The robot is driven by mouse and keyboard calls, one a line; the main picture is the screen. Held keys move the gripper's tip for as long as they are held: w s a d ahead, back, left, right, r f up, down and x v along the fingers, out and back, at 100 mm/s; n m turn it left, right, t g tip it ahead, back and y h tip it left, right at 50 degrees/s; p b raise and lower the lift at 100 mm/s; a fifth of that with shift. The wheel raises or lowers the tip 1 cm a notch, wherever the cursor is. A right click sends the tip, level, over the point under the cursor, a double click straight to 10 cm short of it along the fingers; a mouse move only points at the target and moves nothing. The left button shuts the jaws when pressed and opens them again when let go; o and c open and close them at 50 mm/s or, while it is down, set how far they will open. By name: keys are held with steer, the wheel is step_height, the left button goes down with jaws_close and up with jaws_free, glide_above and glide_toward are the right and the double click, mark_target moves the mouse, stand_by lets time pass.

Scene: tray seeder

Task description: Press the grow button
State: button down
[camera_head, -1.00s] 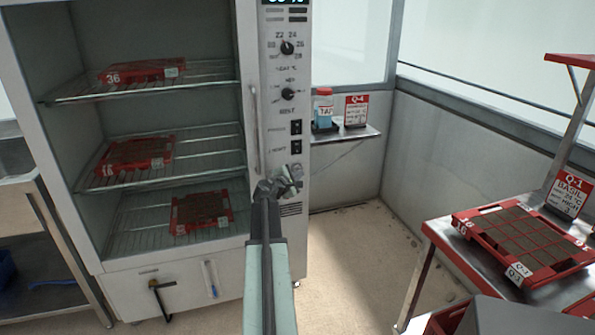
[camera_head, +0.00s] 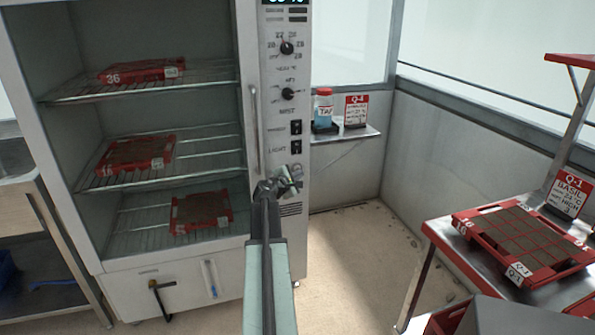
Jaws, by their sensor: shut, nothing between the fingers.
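The grow cabinet (camera_head: 249,140) stands at the left with its inside open to view. Its control panel (camera_head: 268,75) has two round knobs (camera_head: 288,48) and, below them, two dark rocker switches (camera_head: 296,127). The lower switch (camera_head: 296,147) has a label that looks like LIGHT. A grow button cannot be made out; my gripper (camera_head: 290,178) is in front of the lower panel, just below the lower switch, and may hide it. The gripper is shut and empty. Whether it touches the panel cannot be told.
Red seed trays (camera_head: 202,212) lie on the cabinet's wire shelves. A vertical handle (camera_head: 254,130) is left of the panel. A small wall shelf (camera_head: 345,133) holds a jar and a card. A steel bench (camera_head: 437,232) with a red tray stands right. Floor between is clear.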

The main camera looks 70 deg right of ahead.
stand_by(0.5)
steer(key=shift+w+d, duration=0.25)
steer(key=shift+d, duration=0.05)
steer(key=shift+w+d, duration=0.35)
steer(key=shift+d, duration=0.05)
stand_by(0.7)
stand_by(0.4)
steer(key=shift+s+a, duration=0.6)
steer(key=shift+a, duration=0.1)
steer(key=s+a, duration=0.1)
steer(key=a, duration=0.1)
steer(key=s+a, duration=0.2)
steer(key=shift+s, duration=0.1)
stand_by(0.5)
